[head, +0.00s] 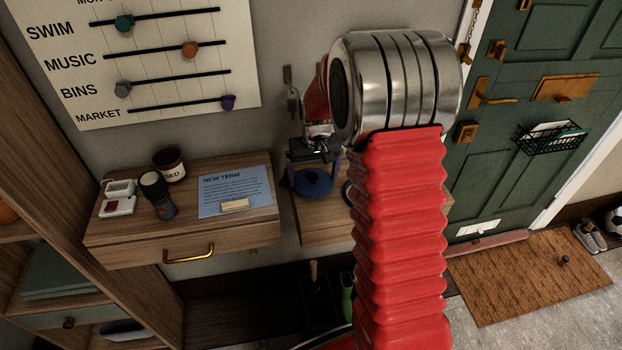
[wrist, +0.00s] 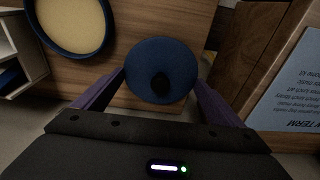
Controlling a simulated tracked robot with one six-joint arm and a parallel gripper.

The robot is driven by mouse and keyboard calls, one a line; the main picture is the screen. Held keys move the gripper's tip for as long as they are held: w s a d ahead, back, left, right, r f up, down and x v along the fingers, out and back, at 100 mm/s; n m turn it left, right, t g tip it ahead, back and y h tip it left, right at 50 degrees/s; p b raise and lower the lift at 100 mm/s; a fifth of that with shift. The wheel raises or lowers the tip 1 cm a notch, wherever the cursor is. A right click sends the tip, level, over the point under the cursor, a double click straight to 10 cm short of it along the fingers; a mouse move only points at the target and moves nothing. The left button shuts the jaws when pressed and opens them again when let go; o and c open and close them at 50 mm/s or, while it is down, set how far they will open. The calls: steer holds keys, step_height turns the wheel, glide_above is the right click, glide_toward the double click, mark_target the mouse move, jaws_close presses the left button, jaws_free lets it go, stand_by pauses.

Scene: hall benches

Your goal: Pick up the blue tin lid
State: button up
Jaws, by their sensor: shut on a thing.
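The blue tin lid (head: 313,184) is a round dark blue disc below my gripper (head: 314,158) in the head view. In the wrist view the lid (wrist: 161,55) lies between the two purple fingers of my gripper (wrist: 160,78), with a dark knob on its face. The fingers are shut on it at its two sides. I cannot tell whether it touches the wooden top under it. An open round tin (wrist: 72,22) with a blue rim and tan inside is to its upper left in the wrist view. My arm hides most of that spot in the head view.
A wooden drawer shelf (head: 120,240) to the left carries a blue notice (head: 236,189), a torch (head: 157,194), a dark jar (head: 170,165) and a white tray (head: 117,198). A green door (head: 505,120) is at right. The floor mat (head: 530,275) is mostly clear.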

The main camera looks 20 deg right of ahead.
mark_target(313, 174)
step_height(313, 174, up, 6)
steer(key=shift+f, duration=0.15)
steer(key=shift+s+a+f, duration=0.1)
steer(key=shift+s+f, duration=0.05)
steer(key=shift+s, duration=0.3)
steer(key=s+a, duration=0.2)
steer(key=s, duration=0.7)
steer(key=s+a, duration=0.1)
steer(key=s, duration=0.8)
steer(key=shift+s+a, duration=0.15)
steer(key=shift+a, duration=0.2)
